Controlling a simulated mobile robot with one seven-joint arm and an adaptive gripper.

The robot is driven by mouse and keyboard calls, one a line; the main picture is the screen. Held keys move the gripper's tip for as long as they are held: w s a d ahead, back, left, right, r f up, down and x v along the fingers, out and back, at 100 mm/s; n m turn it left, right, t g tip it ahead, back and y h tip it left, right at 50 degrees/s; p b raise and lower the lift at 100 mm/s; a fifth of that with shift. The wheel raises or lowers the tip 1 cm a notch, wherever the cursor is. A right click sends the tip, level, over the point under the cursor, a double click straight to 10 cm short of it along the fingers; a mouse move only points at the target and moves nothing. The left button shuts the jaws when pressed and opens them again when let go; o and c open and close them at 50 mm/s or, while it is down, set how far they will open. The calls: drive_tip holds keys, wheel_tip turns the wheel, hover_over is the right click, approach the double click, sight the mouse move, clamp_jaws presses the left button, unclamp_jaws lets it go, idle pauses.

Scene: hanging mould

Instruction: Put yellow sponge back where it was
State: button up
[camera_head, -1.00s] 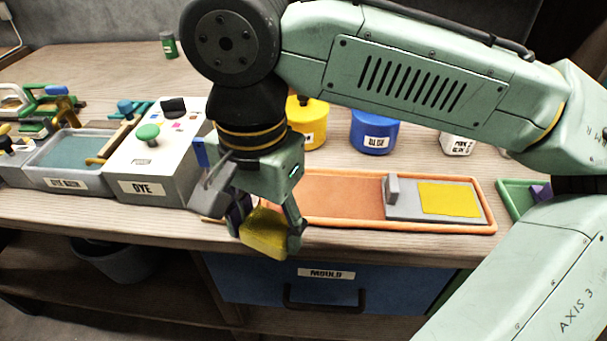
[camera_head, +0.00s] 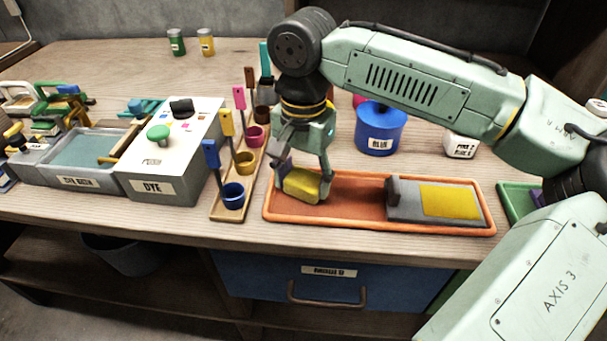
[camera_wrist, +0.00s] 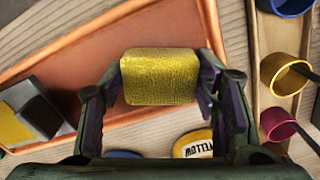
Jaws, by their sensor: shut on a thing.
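The yellow sponge (camera_head: 301,185) is a small rounded block between the fingers of my gripper (camera_head: 304,186). My gripper is shut on it, over the left end of the orange-rimmed tray (camera_head: 345,221). In the wrist view the sponge (camera_wrist: 159,77) sits between both fingers with the tray (camera_wrist: 70,62) behind it. I cannot tell whether the sponge touches the tray floor. A grey block with a yellow top (camera_head: 449,201) lies in the right part of the tray.
A wooden rack (camera_head: 228,212) with several coloured cups and brushes stands close left of the tray. A grey DYE box (camera_head: 165,186) is further left. A blue pot (camera_head: 380,130) stands behind the tray. The tray's middle is bare.

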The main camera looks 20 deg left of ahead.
sight(304, 179)
drive_tip(key=shift+f, duration=0.1)
drive_tip(key=shift+f, duration=0.1)
drive_tip(key=o, duration=1.2)
wheel_tip(304, 179, up, 12)
drive_tip(key=shift+r, duration=0.2)
